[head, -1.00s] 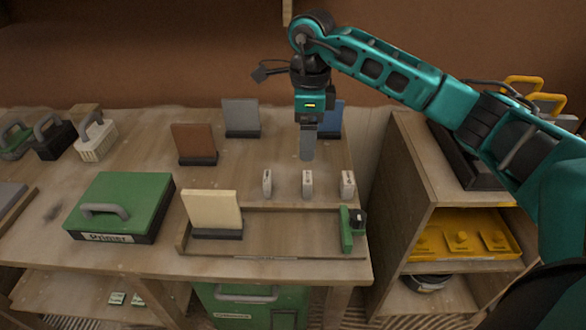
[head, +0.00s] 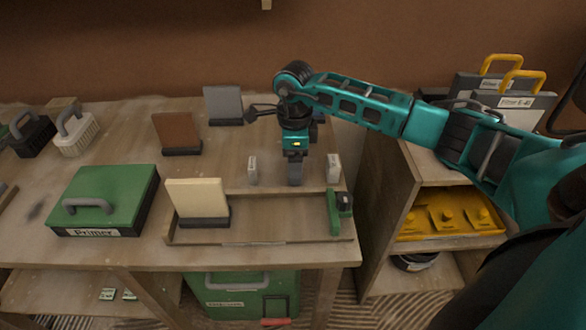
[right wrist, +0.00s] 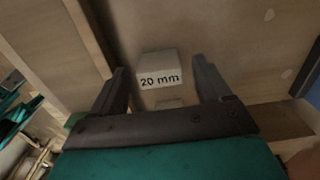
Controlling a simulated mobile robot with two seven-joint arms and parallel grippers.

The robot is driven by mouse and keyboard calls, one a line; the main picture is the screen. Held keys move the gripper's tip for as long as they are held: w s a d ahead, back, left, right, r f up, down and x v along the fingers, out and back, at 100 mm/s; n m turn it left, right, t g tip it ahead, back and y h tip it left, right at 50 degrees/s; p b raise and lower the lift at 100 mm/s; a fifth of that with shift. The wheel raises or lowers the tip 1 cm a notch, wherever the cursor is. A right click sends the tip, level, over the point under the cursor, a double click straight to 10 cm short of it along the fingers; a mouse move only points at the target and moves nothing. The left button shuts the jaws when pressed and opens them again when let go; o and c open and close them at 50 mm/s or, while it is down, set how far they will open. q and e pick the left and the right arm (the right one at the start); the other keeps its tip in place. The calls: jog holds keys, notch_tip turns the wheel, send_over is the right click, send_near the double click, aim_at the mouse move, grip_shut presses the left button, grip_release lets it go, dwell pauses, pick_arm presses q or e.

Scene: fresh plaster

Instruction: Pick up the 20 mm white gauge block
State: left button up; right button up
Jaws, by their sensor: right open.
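The white 20 mm gauge block (right wrist: 160,68) shows in the right wrist view with its "20 mm" label facing the camera, between the two fingers and a little beyond them. My right gripper (right wrist: 159,84) is open, one finger on each side of the block, with a visible gap to each. In the head view my right gripper (head: 295,180) points down at the middle of the block row and hides the middle block. My left gripper is not in view.
Two other white blocks stand close by, one left (head: 252,170) and one right (head: 333,168) of the gripper. A wooden tray (head: 275,232) with a green clamp-like tool (head: 338,212) lies in front. A cream sample panel (head: 197,198) and green Primer case (head: 103,198) stand left.

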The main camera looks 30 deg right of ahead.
jog(key=shift+f, duration=0.5)
jog(key=shift+c, duration=0.4)
jog(key=c, duration=1)
jog(key=shift+o, duration=0.2)
jog(key=shift+r, duration=0.15)
